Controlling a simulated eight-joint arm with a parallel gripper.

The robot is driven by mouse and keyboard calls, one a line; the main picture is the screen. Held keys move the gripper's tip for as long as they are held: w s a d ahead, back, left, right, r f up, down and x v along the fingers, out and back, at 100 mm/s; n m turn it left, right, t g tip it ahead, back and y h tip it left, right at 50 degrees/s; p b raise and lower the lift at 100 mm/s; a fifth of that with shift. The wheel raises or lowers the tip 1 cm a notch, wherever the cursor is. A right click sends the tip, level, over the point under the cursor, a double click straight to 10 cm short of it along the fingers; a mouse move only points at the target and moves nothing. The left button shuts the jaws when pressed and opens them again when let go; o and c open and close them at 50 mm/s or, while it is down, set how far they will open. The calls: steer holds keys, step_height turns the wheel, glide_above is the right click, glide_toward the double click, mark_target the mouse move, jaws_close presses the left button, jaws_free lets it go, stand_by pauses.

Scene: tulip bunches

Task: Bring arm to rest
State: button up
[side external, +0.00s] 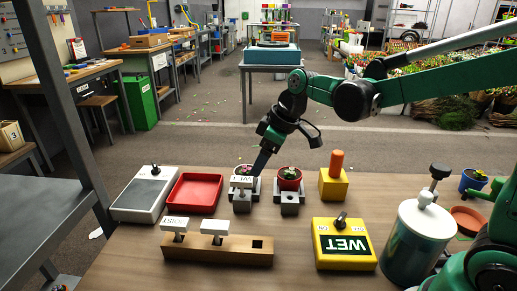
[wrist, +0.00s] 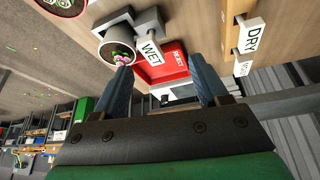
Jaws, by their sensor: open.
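My gripper (side external: 258,168) is open and empty, pointing down close beside the left potted plant in the side view. In the wrist view its two fingers (wrist: 160,65) stand wide apart. A white WET tag (side external: 241,181) stands in the grey holder (side external: 242,204) in front of the left pot; the tag also shows in the wrist view (wrist: 151,51), between the fingers in the picture. I cannot tell whether a finger touches it. The left pot (wrist: 117,37) holds a small pink-flowered plant. My arm is extended over the table.
A red pot (side external: 290,179) stands in a second holder. A wooden rack (side external: 232,252) holds two white tags and has an empty slot at right. A red tray (side external: 195,193), grey panel (side external: 146,192), yellow WET box (side external: 343,262), yellow block (side external: 333,186) and canister (side external: 417,245) surround it.

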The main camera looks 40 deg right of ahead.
steer(key=s+m+t+h, duration=0.2)
steer(key=s+m, duration=0.4)
steer(key=s, duration=0.5)
steer(key=shift+d+r+m+t, duration=0.15)
steer(key=shift+d+m+t, duration=0.2)
steer(key=shift+t, duration=0.15)
steer(key=shift+s, duration=0.1)
